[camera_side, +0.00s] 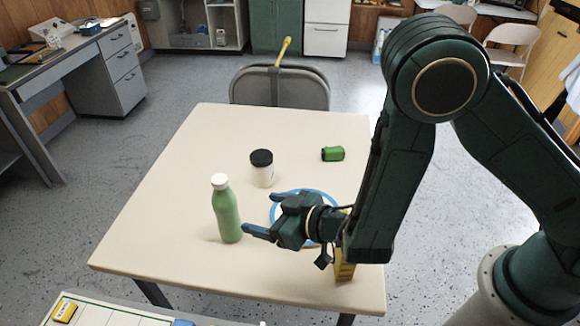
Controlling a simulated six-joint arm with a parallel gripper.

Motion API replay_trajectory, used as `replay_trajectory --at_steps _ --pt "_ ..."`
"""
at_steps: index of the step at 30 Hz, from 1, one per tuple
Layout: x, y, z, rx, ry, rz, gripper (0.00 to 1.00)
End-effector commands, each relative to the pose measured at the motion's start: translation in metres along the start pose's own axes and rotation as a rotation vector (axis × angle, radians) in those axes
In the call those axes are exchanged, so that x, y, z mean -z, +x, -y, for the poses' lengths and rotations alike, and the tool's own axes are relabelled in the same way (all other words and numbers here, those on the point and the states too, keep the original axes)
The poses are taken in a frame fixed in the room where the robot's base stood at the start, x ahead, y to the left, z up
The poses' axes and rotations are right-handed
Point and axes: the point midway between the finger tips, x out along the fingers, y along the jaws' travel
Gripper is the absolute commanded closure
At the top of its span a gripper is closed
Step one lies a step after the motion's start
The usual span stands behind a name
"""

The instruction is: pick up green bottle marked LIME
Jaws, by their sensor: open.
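A light green bottle (227,214) with a white cap stands upright on the table (160,232), left of my gripper. No LIME marking can be read on it in this view. My gripper (259,215) is open and empty, its dark blue fingers pointing left toward the bottle. One fingertip appears close to the bottle's lower right side; I cannot tell if it touches. The bottle is not between the fingers as far as I can see.
A white jar with a black lid (262,169) stands behind the gripper. A small green object (333,154) lies at the back right. A blue ring-shaped item (322,195) and a yellow block (344,270) are partly hidden by my arm. The table's front left is clear.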

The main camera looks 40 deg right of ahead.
Motion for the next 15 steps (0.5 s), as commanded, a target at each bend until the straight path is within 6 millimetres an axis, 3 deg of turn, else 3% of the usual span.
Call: replay_trajectory --at_steps 8,15 --pt "0.0 0.017 -0.001 -0.004 0.002 0.0 0.24" --pt "0.0 0.043 -0.001 -0.004 0.002 -0.001 0.24"
